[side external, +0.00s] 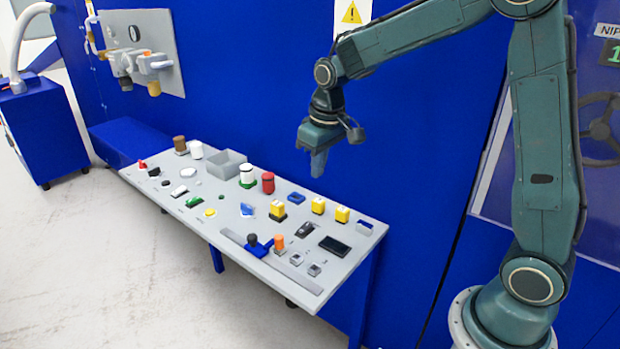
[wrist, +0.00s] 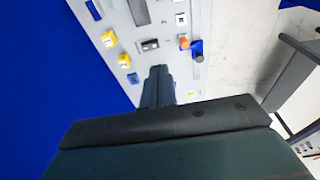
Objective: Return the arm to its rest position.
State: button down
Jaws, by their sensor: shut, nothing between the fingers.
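My gripper (side external: 318,163) hangs in the air above the back edge of the grey table (side external: 215,232) in the side external view, pointing down. Its fingers are together and hold nothing. In the wrist view my gripper (wrist: 158,75) shows at the centre, in front of the table top, touching none of the objects. The arm is raised and bent, reaching left from its base at the right.
A blue wall rises behind.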

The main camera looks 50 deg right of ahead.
jog(key=s+a+r+t, duration=0.1)
jog(key=s+r, duration=0.1)
jog(key=s, duration=0.6)
jog(key=s+a+r+t, duration=0.1)
jog(key=s+r, duration=0.2)
jog(key=s, duration=0.5)
jog(key=s+a+r+t, duration=0.1)
jog(key=s+a+r, duration=0.1)
jog(key=s, duration=0.6)
jog(key=shift+s+r+t, duration=0.3)
jog(key=shift+r+t, duration=0.1)
jog(key=shift+r, duration=0.35)
